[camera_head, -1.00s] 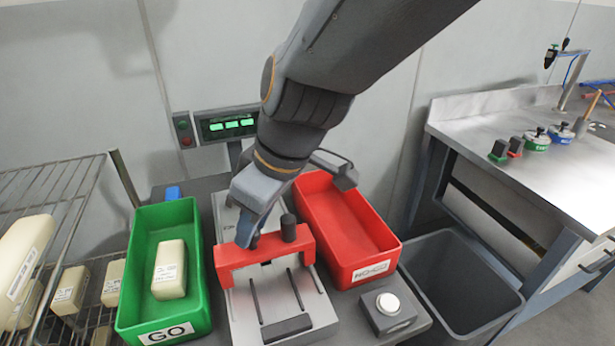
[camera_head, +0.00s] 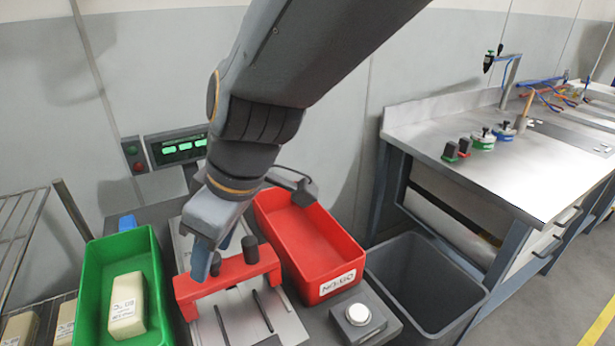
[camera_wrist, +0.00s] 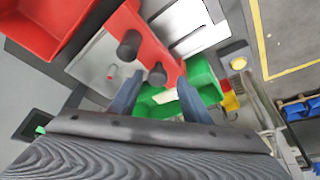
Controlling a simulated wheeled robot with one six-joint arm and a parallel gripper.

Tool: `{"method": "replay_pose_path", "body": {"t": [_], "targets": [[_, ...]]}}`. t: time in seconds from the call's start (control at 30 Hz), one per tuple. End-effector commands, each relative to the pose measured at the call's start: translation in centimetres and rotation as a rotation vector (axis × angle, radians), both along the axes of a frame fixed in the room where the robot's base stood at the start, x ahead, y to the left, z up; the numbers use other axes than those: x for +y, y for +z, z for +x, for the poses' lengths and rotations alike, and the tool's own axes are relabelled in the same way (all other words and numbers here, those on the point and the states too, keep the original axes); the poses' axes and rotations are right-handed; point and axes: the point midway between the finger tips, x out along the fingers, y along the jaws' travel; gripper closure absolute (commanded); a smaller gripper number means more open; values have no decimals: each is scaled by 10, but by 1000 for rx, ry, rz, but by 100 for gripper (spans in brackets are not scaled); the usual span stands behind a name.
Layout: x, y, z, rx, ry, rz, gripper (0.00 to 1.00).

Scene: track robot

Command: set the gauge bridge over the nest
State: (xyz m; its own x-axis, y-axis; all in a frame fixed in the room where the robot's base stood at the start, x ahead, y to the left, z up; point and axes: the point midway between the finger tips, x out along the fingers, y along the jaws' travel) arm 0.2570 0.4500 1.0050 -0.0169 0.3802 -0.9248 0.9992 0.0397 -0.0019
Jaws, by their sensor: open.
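The red gauge bridge (camera_head: 228,277) spans across the grey slotted fixture plate (camera_head: 240,318), which I take to be the nest. Two dark knobs stand on the bridge, the right one (camera_head: 250,248) clear of my gripper. My gripper (camera_head: 212,268) is open, its blue fingers down at the bridge's left knob. The wrist view shows the bridge (camera_wrist: 150,45) with one knob (camera_wrist: 157,75) between and just ahead of the open fingertips (camera_wrist: 158,82). I cannot tell whether the fingers touch the knob. The bridge hides part of the plate.
A green GO bin (camera_head: 90,260) holding a pale block (camera_head: 127,306) stands left. A red bin (camera_head: 310,240) stands right, close to the bridge. A button box (camera_head: 357,315) is in front of it. A grey waste bin (camera_head: 425,285) and a metal bench (camera_head: 520,155) lie farther right.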

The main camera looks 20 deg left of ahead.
Motion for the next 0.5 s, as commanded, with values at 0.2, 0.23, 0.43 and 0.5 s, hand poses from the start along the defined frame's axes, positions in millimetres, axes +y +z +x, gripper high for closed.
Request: {"method": "replay_pose_path", "body": {"t": [0.2,0.23,0.43,0.5], "targets": [[-12,32,1,-3,-1,5,56],[-14,37,1,-2,-2,5,56],[-24,59,1,-1,1,2,56],[-26,64,1,-1,0,2,56]]}}
